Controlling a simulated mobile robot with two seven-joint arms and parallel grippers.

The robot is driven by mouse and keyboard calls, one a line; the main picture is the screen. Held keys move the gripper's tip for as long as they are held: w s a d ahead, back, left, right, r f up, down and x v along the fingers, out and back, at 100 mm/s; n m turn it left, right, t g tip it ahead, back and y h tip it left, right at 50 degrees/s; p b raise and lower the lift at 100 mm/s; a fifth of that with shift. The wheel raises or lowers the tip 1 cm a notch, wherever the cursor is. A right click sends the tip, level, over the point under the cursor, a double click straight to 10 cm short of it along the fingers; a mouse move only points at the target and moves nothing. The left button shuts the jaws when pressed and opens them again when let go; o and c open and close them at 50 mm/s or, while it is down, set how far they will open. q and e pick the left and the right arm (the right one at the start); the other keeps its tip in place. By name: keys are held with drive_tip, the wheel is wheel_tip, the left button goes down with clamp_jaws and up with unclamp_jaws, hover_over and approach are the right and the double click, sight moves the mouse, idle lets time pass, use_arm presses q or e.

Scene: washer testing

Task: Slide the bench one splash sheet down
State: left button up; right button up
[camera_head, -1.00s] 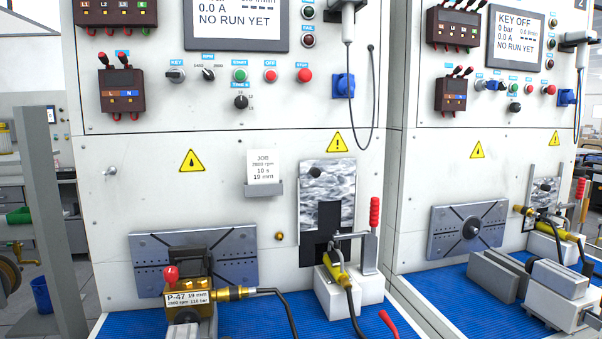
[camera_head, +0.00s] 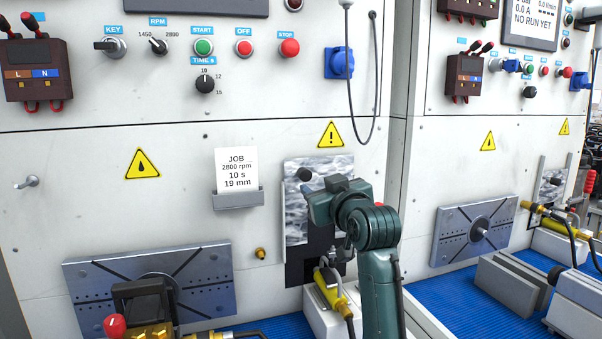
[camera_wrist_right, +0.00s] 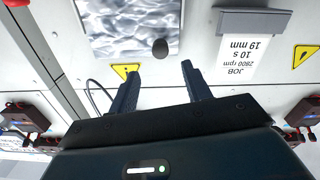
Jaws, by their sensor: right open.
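The bench one splash sheet (camera_head: 296,214) is a clear, streaky panel upright on the bench's white front, with a dark knob (camera_head: 304,174) near its top. A dark opening shows below it. My right gripper (camera_head: 313,190) is in front of the sheet, just below the knob, and my right arm hides the sheet's right part. In the right wrist view, which is upside down, the gripper (camera_wrist_right: 158,69) is open and empty. The knob (camera_wrist_right: 160,48) shows in line with the gap, just beyond the fingertips.
A job card holder (camera_head: 238,200) is on the wall left of the sheet. A yellow-handled lance (camera_head: 331,290) on a white block and a slotted plate (camera_head: 150,280) are below. A black cable (camera_head: 365,120) hangs above. Bench two (camera_head: 470,160) stands to the right.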

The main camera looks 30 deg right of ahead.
sight(306, 176)
drive_tip(key=p+x, duration=0.2)
drive_tip(key=x, duration=0.8)
drive_tip(key=shift+w, duration=0.25)
drive_tip(key=shift+c, duration=0.2)
clamp_jaws()
